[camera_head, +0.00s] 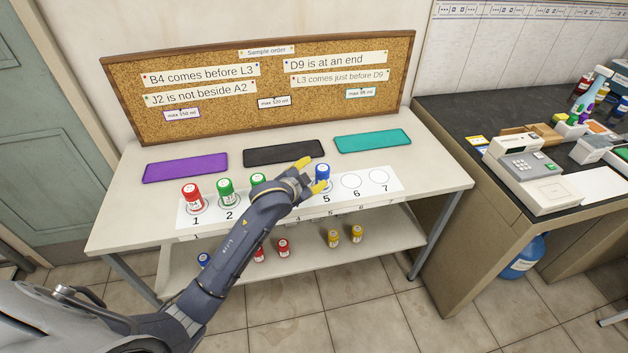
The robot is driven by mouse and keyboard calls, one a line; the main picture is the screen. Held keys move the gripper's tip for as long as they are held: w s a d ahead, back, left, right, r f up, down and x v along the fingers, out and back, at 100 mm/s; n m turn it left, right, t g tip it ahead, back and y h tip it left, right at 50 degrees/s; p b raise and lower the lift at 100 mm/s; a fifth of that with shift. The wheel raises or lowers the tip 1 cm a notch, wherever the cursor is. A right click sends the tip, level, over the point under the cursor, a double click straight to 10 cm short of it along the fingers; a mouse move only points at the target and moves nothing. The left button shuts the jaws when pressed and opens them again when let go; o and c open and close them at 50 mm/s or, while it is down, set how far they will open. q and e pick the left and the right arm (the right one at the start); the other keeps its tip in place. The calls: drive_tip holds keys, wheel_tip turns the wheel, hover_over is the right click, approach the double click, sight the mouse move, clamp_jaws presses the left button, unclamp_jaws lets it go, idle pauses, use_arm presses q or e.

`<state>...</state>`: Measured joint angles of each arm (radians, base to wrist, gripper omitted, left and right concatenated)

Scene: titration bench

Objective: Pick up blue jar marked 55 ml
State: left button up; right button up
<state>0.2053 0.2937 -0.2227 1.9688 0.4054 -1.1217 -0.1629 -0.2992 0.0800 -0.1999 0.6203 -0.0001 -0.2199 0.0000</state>
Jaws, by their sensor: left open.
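A blue-capped jar (322,173) stands upright on circle 5 of the white numbered strip (385,189) on the table. My left gripper (311,175) is open, its yellow fingertips close to the left of this jar. One fingertip overlaps the jar in the picture; I cannot tell whether they touch. The volume markings on both jars are too small to read. My right gripper is not in view.
A red jar (192,194) stands on circle 1, a green jar (226,190) on circle 2, and another green jar (259,180) beside my arm. Circles 6 and 7 are empty. Purple (186,168), black (284,152) and teal (373,141) mats lie empty behind. Red and yellow jars sit below.

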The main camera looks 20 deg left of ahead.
sight(323, 167)
use_arm(q)
drive_tip(key=shift+w+d+f+n+h, duration=0.2)
drive_tip(key=shift+w+f+n, duration=0.3)
drive_tip(key=shift+w+n, duration=0.75)
drive_tip(key=shift+w+d+f+n+h, duration=0.1)
drive_tip(key=shift+w+d+f+n, duration=0.3)
drive_tip(key=shift+w+n, duration=0.8)
drive_tip(key=shift+w+d+f+n+h, duration=0.1)
drive_tip(key=shift+w+f+n, duration=0.5)
drive_tip(key=shift+w+n, duration=0.65)
drive_tip(key=shift+s, duration=0.15)
drive_tip(key=shift+c, duration=0.2)
clamp_jaws()
drive_tip(key=shift+r, duration=0.15)
